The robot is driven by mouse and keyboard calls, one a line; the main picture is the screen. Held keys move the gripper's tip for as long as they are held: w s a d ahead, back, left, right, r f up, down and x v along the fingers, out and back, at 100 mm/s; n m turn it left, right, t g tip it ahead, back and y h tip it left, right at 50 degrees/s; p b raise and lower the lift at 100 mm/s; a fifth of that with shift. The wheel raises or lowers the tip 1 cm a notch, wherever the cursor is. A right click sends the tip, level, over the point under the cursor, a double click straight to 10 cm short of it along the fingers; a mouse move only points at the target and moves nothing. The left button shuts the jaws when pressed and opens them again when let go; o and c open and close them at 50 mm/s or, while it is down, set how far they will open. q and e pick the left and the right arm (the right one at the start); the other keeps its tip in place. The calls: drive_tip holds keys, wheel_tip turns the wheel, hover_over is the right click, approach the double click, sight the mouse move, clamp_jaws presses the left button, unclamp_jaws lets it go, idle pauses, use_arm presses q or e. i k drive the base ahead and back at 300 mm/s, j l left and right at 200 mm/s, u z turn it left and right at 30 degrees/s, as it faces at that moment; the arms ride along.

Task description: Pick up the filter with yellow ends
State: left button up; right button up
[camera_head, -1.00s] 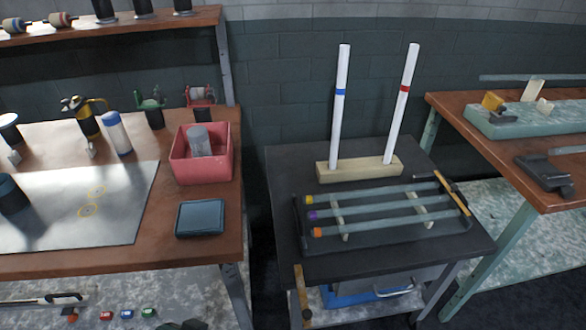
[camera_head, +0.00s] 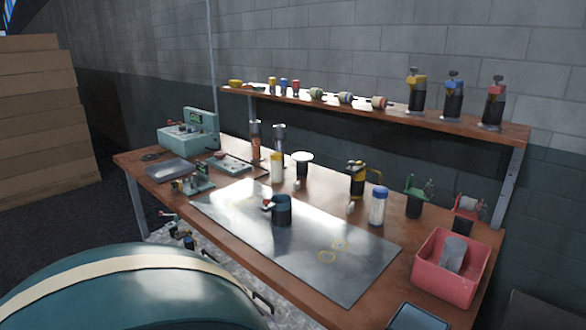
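Three small pale cylinders that look like filters lie in a row on the wall shelf (camera_head: 440,120) above the workbench. The leftmost, which looks like the filter with yellow ends (camera_head: 316,93), is small in view and its end colour is hard to make out. To its right lie one with bluish ends (camera_head: 345,97) and one with reddish ends (camera_head: 379,102). Neither of my grippers is in view.
The workbench (camera_head: 225,235) below holds several tools, a metal plate (camera_head: 290,262) and a red bin (camera_head: 453,284). Black-bodied burners (camera_head: 453,102) stand at the shelf's right. A large teal rounded shape (camera_head: 120,295) fills the lower left. Stacked boards (camera_head: 45,120) stand far left.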

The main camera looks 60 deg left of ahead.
sight(276, 157)
drive_tip(key=u, duration=1.95)
drive_tip(key=z, duration=0.4)
drive_tip(key=i+j+z, duration=0.1)
drive_tip(key=z, duration=0.3)
drive_tip(key=j+z, duration=0.15)
drive_tip(key=z, duration=0.25)
drive_tip(key=j+z, duration=0.1)
drive_tip(key=z, duration=0.3)
drive_tip(key=j+z, duration=0.4)
drive_tip(key=k+j+z, duration=0.15)
drive_tip(key=j+z, duration=0.25)
drive_tip(key=j, duration=0.15)
drive_tip(key=k+j+z, duration=0.1)
drive_tip(key=j, duration=0.25)
drive_tip(key=k+j+z, duration=0.15)
drive_tip(key=j, duration=0.2)
drive_tip(key=k+j+z, duration=0.1)
drive_tip(key=j, duration=0.25)
drive_tip(key=k+j, duration=0.15)
drive_tip(key=j, duration=0.2)
drive_tip(key=k+j, duration=0.2)
drive_tip(key=j, duration=0.15)
drive_tip(key=k+j+z, duration=0.1)
drive_tip(key=j, duration=0.2)
drive_tip(key=k+j, duration=0.05)
